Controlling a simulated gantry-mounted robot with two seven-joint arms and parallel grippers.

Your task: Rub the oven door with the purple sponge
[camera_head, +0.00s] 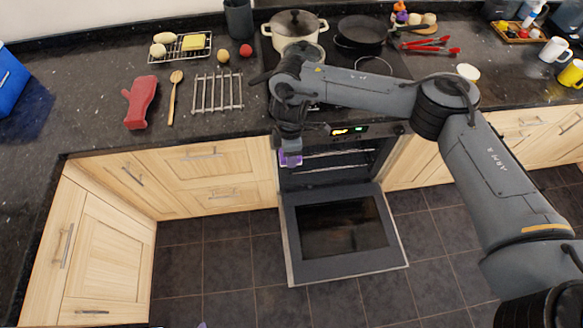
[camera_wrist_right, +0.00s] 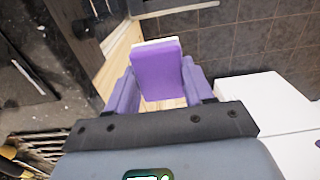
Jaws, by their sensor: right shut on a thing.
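The oven door (camera_head: 340,230) is swung open and hangs down in front of the oven, its dark glass facing up. My right gripper (camera_head: 290,152) points down at the left side of the oven opening, above the door's hinge side. It is shut on the purple sponge (camera_wrist_right: 158,72). In the right wrist view the sponge stands between the two purple fingers (camera_wrist_right: 160,95), with a pale strip along its far edge. In the head view only a small part of the sponge (camera_head: 291,160) shows below the gripper. Contact between sponge and door cannot be told. My left gripper is not in view.
The oven cavity (camera_head: 325,165) is open, with racks inside. On the counter are a cooling rack (camera_head: 217,92), a wooden spoon (camera_head: 174,97) and a red mitt (camera_head: 140,103). A pot (camera_head: 294,33) and pan (camera_head: 361,33) stand on the hob. The floor (camera_head: 235,250) left of the door is clear.

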